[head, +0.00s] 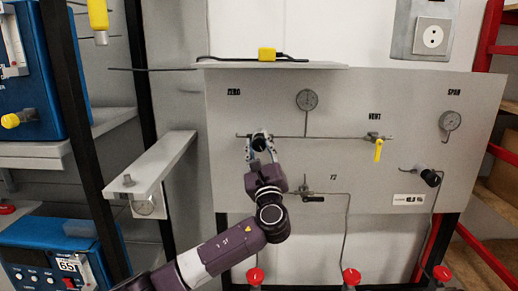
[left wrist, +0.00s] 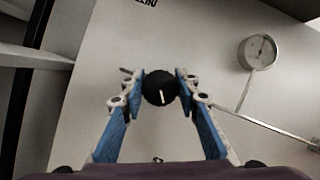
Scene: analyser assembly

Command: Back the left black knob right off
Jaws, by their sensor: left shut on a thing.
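The left black knob (head: 259,143) sits on the grey panel (head: 357,100) below the ZERO label. In the left wrist view the knob (left wrist: 159,88) is round and black with a white pointer line near its lower middle. My left gripper (head: 260,145) is shut on the knob, with a blue-backed finger on each side of it. In the left wrist view the fingertips of this gripper (left wrist: 159,84) flank the knob left and right. The knob's rear and its stem are hidden. My right gripper is not in view.
A gauge (head: 307,99) and thin pipe lie right of the knob. A yellow VENT handle (head: 378,149) and second black knob (head: 430,177) are farther right. A shelf (head: 270,65) juts out above, and a bracket (head: 150,165) stands at left. Red caps (head: 351,276) line the bottom.

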